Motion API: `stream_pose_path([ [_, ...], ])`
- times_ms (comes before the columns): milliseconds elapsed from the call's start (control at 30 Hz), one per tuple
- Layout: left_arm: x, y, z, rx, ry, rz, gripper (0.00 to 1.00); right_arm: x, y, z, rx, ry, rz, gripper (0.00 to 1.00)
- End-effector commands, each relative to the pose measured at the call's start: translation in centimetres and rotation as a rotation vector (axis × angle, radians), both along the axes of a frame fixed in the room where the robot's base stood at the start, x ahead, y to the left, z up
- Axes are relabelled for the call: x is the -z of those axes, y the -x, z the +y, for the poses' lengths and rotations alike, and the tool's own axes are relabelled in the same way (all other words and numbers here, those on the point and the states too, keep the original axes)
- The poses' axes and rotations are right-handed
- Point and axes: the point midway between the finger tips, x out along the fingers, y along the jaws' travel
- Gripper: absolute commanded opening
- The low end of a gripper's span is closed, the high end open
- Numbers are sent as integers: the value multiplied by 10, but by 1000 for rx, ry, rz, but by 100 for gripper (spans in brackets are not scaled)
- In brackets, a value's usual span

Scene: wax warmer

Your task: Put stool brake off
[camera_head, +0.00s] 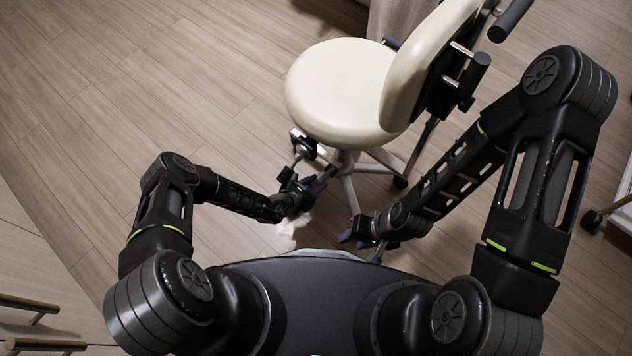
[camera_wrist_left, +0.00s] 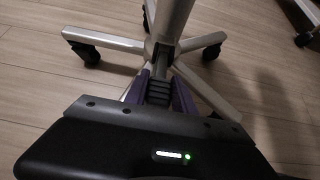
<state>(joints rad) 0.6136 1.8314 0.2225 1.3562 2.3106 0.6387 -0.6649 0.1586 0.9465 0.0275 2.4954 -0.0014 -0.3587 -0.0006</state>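The stool has a round cream seat (camera_head: 340,92), a cream backrest (camera_head: 432,62) and a pale star-shaped base (camera_head: 350,192) on dark casters. Its column (camera_wrist_left: 172,22) and base leg (camera_wrist_left: 105,40) also show in the left wrist view. My left gripper (camera_head: 320,182) is low by the near side of the base, and its purple fingers (camera_wrist_left: 160,88) are apart. A dark ridged part lies between them; I cannot tell whether it is the brake or touches the fingers. My right gripper (camera_head: 356,238) is low, nearer my body; its opening is unclear.
A caster (camera_wrist_left: 88,54) stands at the left in the wrist view, and another (camera_wrist_left: 211,53) at the right. A white patch (camera_head: 290,232) lies on the floor below my left gripper. The wood floor (camera_head: 150,90) left of the stool is clear.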

Motion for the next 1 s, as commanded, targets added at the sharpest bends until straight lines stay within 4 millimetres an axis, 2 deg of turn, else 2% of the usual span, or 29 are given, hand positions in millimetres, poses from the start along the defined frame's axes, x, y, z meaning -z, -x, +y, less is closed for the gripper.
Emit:
stream_pose_path([
  [33,1,0,1,1,-1,0,34,0,0,0,0,0,0,36],
  [267,0,0,0,1,-1,0,53,0,0,0,0,0,0,36],
  [633,-4,3,3,1,-1,0,53,-4,0,0,0,0,0,36],
  [1000,-38,39,30,-1,-1,0,53,-28,0,0,-2,0,-1,36],
])
